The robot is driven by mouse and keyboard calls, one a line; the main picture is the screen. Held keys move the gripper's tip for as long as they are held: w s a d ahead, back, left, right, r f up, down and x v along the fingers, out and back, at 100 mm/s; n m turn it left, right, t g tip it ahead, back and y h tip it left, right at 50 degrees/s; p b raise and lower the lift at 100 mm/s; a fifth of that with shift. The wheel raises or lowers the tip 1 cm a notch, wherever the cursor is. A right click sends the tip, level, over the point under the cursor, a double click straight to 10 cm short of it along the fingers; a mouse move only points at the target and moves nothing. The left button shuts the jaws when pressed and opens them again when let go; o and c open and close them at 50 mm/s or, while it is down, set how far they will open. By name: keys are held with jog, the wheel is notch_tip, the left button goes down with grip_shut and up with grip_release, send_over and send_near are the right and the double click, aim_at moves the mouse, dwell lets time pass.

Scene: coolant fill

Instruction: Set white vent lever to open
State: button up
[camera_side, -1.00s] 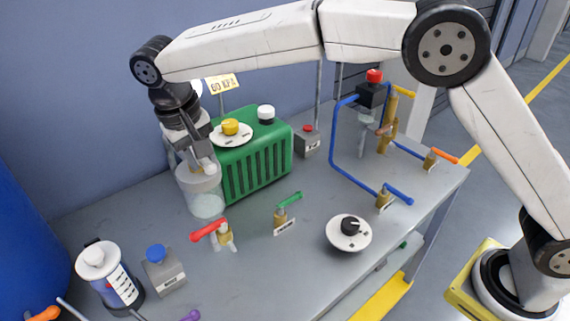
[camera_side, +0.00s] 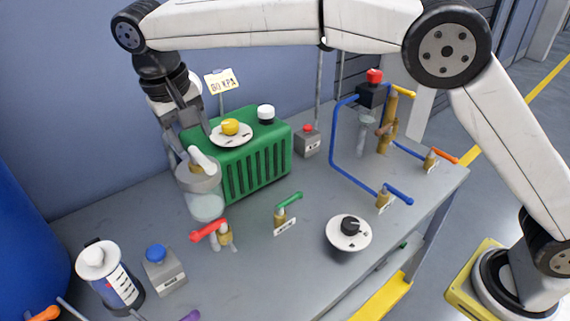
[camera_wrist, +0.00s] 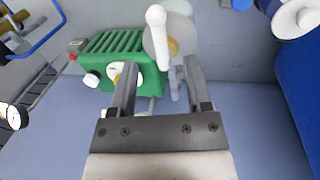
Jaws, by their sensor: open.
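The white vent lever (camera_side: 203,160) sits on a brass valve on top of a clear cylindrical tank (camera_side: 206,205) beside the green unit. In the side view it slants down to the right. In the wrist view the lever (camera_wrist: 157,32) shows as a white bar with a rounded end, just beyond the fingertips. My gripper (camera_side: 188,138) is open and empty, just above and behind the lever. Any open or closed marking for the lever cannot be made out.
The green ribbed unit (camera_side: 258,165) with a yellow knob (camera_side: 230,127) stands close on the right. A "60 kPa" sign (camera_side: 221,82) rises behind. A red lever (camera_side: 208,230) stands in front of the tank, and a green lever (camera_side: 289,199) stands to its right.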

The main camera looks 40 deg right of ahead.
jog(key=shift+a+r, duration=0.15)
jog(key=shift+r, duration=0.55)
jog(key=shift+a+r, duration=0.15)
jog(key=shift+r, duration=0.5)
jog(key=shift+d+f, duration=0.1)
jog(key=s+d+f+y, duration=0.1)
jog(key=d+f, duration=0.4)
jog(key=d, duration=0.3)
jog(key=s+d+f+y, duration=0.15)
jog(key=d+f, duration=0.25)
jog(key=d, duration=0.4)
jog(key=s+d+f+t, duration=0.1)
jog(key=s+d+f, duration=0.4)
jog(key=s, duration=0.3)
jog(key=s+d+f+t, duration=0.1)
jog(key=s+d+f, duration=0.3)
jog(key=s+d, duration=0.3)
jog(key=shift+s+d+f+t, duration=0.3)
jog(key=shift+s+d+f, duration=0.1)
jog(key=shift+s, duration=0.7)
